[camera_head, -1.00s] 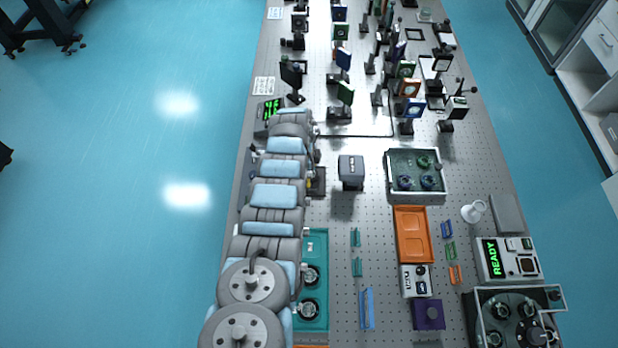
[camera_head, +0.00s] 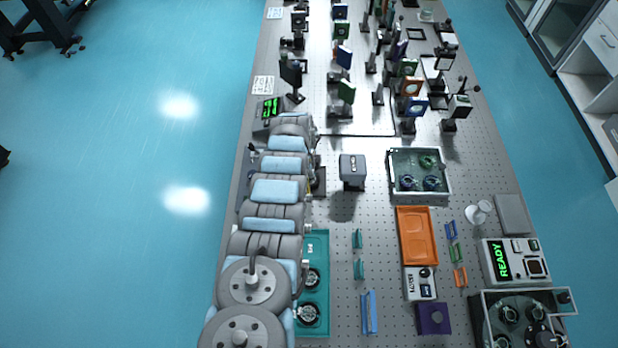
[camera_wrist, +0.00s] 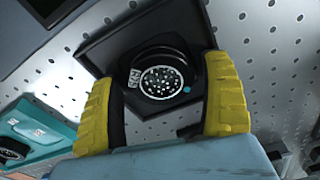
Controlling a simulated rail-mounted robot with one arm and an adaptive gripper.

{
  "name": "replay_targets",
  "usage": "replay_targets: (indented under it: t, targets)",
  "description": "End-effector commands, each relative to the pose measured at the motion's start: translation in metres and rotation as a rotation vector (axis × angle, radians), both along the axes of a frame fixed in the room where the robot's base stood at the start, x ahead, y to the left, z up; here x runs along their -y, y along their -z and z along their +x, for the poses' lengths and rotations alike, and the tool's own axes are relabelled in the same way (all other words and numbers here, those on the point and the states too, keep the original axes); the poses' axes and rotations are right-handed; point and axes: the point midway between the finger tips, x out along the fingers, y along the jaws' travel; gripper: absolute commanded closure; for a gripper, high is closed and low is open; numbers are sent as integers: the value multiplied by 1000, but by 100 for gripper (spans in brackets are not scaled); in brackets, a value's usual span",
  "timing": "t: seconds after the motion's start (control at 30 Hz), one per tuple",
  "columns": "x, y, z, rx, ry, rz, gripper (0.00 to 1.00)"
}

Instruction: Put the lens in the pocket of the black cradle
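The black cradle (camera_wrist: 101,52) is a dark square plate on the perforated table; in the head view its edge (camera_head: 320,182) shows beside my arm. A round lens (camera_wrist: 162,82) with a black rim, a speckled face, a small white label and a blue dot sits over the middle of the cradle, apparently in its pocket. My gripper (camera_wrist: 160,75) has yellow fingers on either side of the lens. A dark gap shows by the left finger; the right finger overlaps the rim's edge. The fingers look open. How deep the lens sits is hidden.
A teal tray (camera_head: 323,240) with round parts lies near my arm and shows left in the wrist view (camera_wrist: 62,130). A grey box (camera_head: 352,170) stands right of the cradle. An orange tray (camera_head: 417,255) and a glass-walled bin (camera_head: 419,194) are farther right. Optics mounts crowd the far end.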

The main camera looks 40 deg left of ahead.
Motion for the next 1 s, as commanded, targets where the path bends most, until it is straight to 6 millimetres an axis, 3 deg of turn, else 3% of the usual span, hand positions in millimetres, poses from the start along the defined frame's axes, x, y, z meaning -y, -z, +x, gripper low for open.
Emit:
replay_targets:
  t: [0.23, 0.53, 1.0]
  targets:
    - [0, -6, 1, 2, 0, 1, 14]
    - [-4, -41, -2, 3, -1, 2, 14]
    - [-7, -65, -3, 3, 0, 3, 14]
